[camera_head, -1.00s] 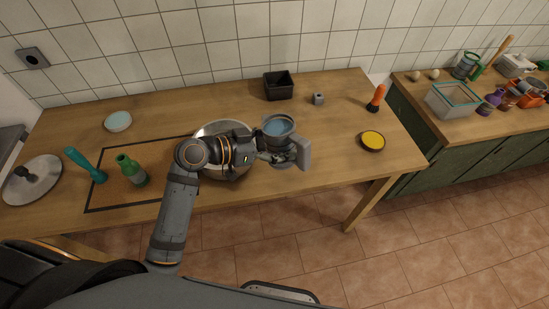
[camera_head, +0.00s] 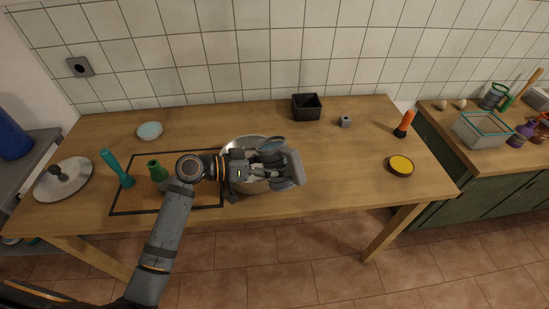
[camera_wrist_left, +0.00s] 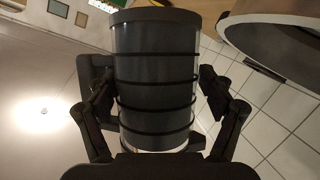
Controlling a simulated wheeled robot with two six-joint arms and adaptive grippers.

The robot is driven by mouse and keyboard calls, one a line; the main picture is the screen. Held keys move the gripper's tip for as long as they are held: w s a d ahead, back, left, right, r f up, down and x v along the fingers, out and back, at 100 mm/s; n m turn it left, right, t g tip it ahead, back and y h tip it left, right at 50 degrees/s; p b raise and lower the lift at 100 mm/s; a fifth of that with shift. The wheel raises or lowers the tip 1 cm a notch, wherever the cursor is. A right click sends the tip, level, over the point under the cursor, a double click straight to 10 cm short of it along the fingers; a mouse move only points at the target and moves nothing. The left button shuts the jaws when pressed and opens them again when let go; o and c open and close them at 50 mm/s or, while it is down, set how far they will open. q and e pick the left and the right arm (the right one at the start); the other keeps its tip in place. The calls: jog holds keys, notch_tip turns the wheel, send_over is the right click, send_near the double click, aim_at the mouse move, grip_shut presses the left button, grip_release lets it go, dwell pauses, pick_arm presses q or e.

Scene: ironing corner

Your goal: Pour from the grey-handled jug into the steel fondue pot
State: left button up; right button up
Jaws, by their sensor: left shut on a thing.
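The steel fondue pot (camera_head: 230,150) stands on the wooden table, partly hidden by my left arm and the jug. The jug (camera_head: 272,144) is held at the pot's right side, its mouth over the pot as seen from above. A bluish surface shows in the mouth; I see no stream. Its grey handle (camera_head: 295,167) points right. My left gripper (camera_head: 264,172) is shut on the jug's body. In the left wrist view the dark, banded jug (camera_wrist_left: 155,85) sits between both fingers, and the pot's rim (camera_wrist_left: 262,20) shows at upper right. My right gripper is out of view.
A green bottle (camera_head: 157,171), a teal pepper mill-like item (camera_head: 115,167) and a lid (camera_head: 63,182) stand left. A black bin (camera_head: 306,107), grey cube (camera_head: 345,121), orange-topped item (camera_head: 404,123) and yellow-filled bowl (camera_head: 401,166) are right. The table's right middle is clear.

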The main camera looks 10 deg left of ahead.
pick_arm(q)
jog(key=shift+s+d+f+n+h+b, duration=0.1)
jog(key=shift+f+n+h+b, duration=0.1)
jog(key=shift+f+n, duration=0.3)
jog(key=shift+s+d+f+n+h+b, duration=0.1)
jog(key=shift+f+n+h+b, duration=0.1)
jog(key=shift+f, duration=0.5)
jog(key=shift+w+r, duration=0.1)
jog(key=shift+r, duration=0.15)
jog(key=shift+f, duration=0.15)
jog(key=shift+f+b, duration=0.2)
jog(key=shift+b, duration=0.1)
jog(key=shift+r, duration=0.25)
jog(key=shift+d+r+n+h, duration=0.1)
jog(key=shift+r+n+h, duration=0.3)
jog(key=shift+n, duration=0.3)
